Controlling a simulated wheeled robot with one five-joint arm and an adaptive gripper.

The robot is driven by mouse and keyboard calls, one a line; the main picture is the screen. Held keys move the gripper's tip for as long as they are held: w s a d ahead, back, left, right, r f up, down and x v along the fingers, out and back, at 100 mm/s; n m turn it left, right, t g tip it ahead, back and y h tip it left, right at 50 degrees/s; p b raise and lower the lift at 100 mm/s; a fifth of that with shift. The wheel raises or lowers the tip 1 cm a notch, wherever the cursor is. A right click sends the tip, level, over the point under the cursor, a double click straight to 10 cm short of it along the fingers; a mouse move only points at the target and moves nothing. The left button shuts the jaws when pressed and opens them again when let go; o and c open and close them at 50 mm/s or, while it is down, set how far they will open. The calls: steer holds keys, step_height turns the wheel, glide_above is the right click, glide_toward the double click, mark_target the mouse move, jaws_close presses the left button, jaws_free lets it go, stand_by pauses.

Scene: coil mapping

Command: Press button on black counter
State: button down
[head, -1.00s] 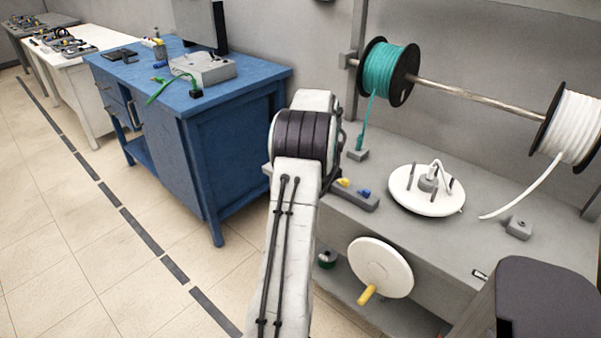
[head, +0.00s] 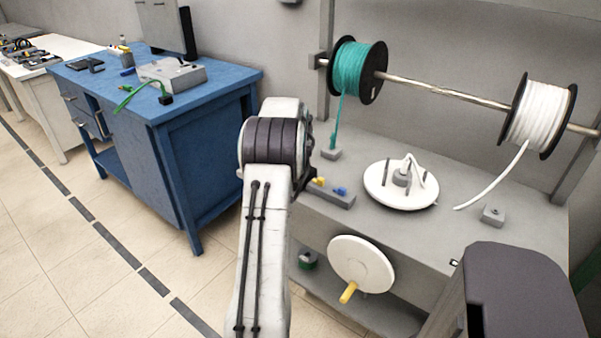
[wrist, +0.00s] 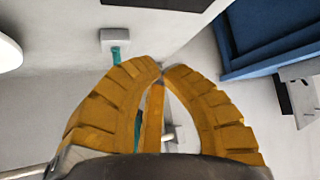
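A small dark piece (head: 455,262) with a light patch sits at the front edge of the grey bench; it may be the black counter, but it is too small to show a button. In the wrist view my gripper (wrist: 160,70) has orange, ribbed fingers whose tips meet, with nothing seen between them. It points toward the grey bench area, near a small grey block (wrist: 115,40) with a teal cable.
Teal (head: 358,70) and white (head: 540,115) spools hang above. A blue table (head: 205,110) stands left; floor is free before it.

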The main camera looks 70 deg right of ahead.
steer(key=shift+f+b, duration=2.45)
steer(key=shift+f, duration=1.1)
steer(key=c, duration=1.9)
jaws_free()
jaws_close()
steer(key=shift+f, duration=0.2)
steer(key=shift+f+b, duration=0.2)
steer(key=shift+b, duration=0.2)
steer(key=shift+f+b, duration=0.4)
steer(key=shift+f, duration=0.05)
steer(key=shift+r, duration=0.1)
steer(key=shift+r+p, duration=0.55)
steer(key=shift+r, duration=0.25)
